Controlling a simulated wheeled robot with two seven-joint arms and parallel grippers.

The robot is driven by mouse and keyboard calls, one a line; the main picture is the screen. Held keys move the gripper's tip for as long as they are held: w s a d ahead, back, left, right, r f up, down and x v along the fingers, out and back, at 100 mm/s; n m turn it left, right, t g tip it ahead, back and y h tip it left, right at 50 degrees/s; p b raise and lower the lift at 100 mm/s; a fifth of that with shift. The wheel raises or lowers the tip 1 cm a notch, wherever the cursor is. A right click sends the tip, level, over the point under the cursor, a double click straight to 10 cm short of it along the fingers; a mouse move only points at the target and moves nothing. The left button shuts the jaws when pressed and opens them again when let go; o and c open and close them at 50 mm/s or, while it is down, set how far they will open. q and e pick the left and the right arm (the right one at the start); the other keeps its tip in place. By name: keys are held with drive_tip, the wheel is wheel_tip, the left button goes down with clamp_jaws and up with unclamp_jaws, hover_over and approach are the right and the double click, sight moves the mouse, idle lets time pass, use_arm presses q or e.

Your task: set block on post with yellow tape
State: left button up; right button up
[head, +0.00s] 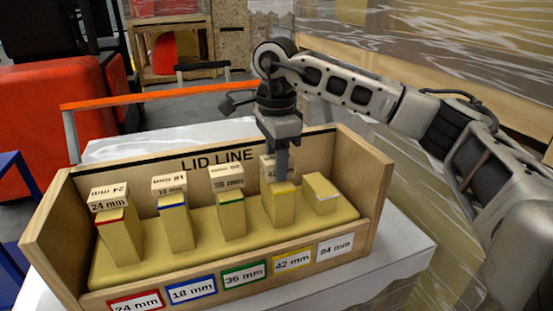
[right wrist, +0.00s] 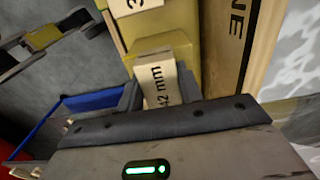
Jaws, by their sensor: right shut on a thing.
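A wooden box (head: 47,222) holds a row of yellowish posts with coloured tape. The post with yellow tape (head: 283,206) is fourth from the left. My right gripper (head: 281,165) is above and behind its top, shut on the block marked 42 mm (head: 266,172), which one finger partly hides. In the right wrist view the 42 mm block (right wrist: 157,82) sits between the two fingers. I cannot tell whether the block touches the post. My left gripper is not in view.
Blocks stand on the red-taped post (head: 118,240), the blue-taped post (head: 177,225) and the green-taped post (head: 232,220). The white-taped post (head: 321,195) at the right is bare. The box's back wall, marked LID LINE, rises close behind the posts.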

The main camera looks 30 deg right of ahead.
drive_tip(key=shift+f, duration=0.15)
drive_tip(key=o, duration=1)
wheel_tip(320, 180, up, 12)
drive_tip(key=shift+r+p, duration=0.2)
drive_tip(key=shift+p, duration=0.5)
